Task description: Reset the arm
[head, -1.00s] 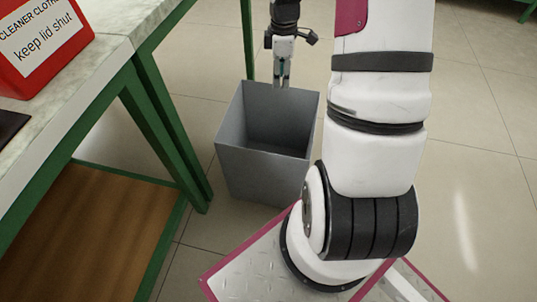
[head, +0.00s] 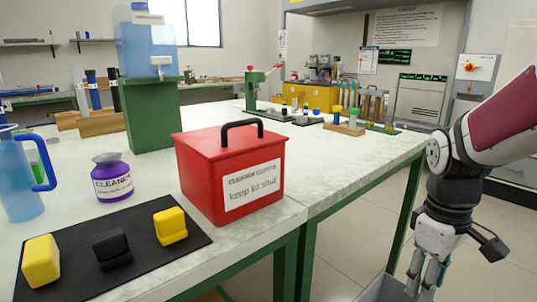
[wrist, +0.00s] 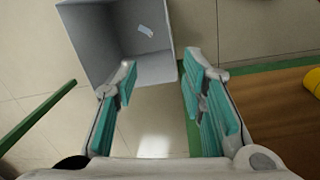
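My gripper (head: 428,272) hangs at the right edge of the bench in the head view, pointing down over a grey bin (head: 378,292). In the wrist view my gripper (wrist: 158,82) has its two teal-padded fingers apart, with nothing between them. The grey bin also shows there (wrist: 92,42), beyond the fingertips, with a small pale item (wrist: 145,31) lying inside. My arm comes in from the right side of the head view.
The bench (head: 360,165) carries a red lidded box (head: 205,185), a purple bottle (head: 112,180), a blue jug (head: 15,185) and a black mat (head: 75,265) with yellow and black blocks. Open floor lies right of the bench.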

